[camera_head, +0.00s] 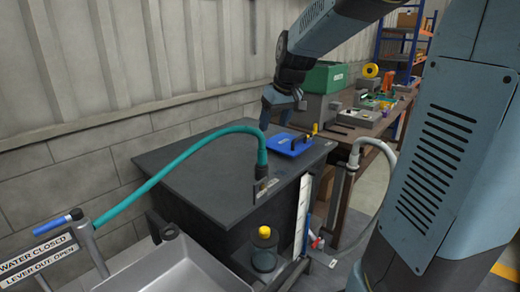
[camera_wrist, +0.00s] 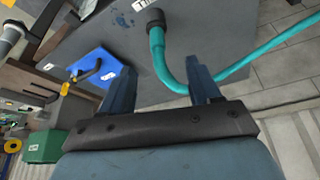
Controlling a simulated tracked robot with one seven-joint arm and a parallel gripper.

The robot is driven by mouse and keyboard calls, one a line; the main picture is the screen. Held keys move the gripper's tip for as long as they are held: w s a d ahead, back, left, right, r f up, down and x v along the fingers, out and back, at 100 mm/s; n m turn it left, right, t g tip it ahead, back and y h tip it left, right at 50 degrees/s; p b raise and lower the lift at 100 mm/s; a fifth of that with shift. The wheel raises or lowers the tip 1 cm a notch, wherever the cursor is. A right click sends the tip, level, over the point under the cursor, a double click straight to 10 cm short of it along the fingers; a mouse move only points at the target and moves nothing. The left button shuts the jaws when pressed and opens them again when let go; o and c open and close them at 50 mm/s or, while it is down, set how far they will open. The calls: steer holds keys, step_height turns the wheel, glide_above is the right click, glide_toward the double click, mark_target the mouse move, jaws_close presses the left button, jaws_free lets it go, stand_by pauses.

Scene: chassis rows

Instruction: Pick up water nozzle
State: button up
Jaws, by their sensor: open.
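A teal hose (camera_head: 180,163) arches from a valve at the lower left to the dark worktop. Its dark end (camera_head: 260,188), which looks like the water nozzle, stands upright at a labelled fitting near the worktop's front edge. In the wrist view the dark end (camera_wrist: 154,18) is at the top, and the hose (camera_wrist: 164,56) bends down behind my right finger. My gripper (camera_head: 275,117) is open and empty, pointing down above the worktop, just above and behind the hose's bend. In the wrist view my gripper (camera_wrist: 162,74) has its fingers spread, with a stretch of hose showing between them.
A blue plate (camera_head: 289,143) with a dark hooked piece and a yellow part lies on the dark worktop (camera_head: 190,172). A grey sink (camera_head: 175,268) is in front, with a yellow-capped jar (camera_head: 264,250) beside it. A cluttered bench (camera_head: 378,115) with a green box (camera_head: 326,77) is behind.

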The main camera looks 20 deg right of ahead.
mark_target(264, 147)
steer(key=x, duration=0.3)
steer(key=w+x, duration=0.1)
steer(key=x, duration=0.5)
steer(key=shift+w, duration=0.3)
steer(key=shift+w+x, duration=0.15)
steer(key=shift+x, duration=1.25)
steer(key=shift+w+x, duration=0.15)
steer(key=shift+x, duration=1.2)
steer(key=shift+d+r, duration=0.15)
steer(key=shift+d, duration=0.05)
jaws_close()
steer(key=shift+r, duration=0.15)
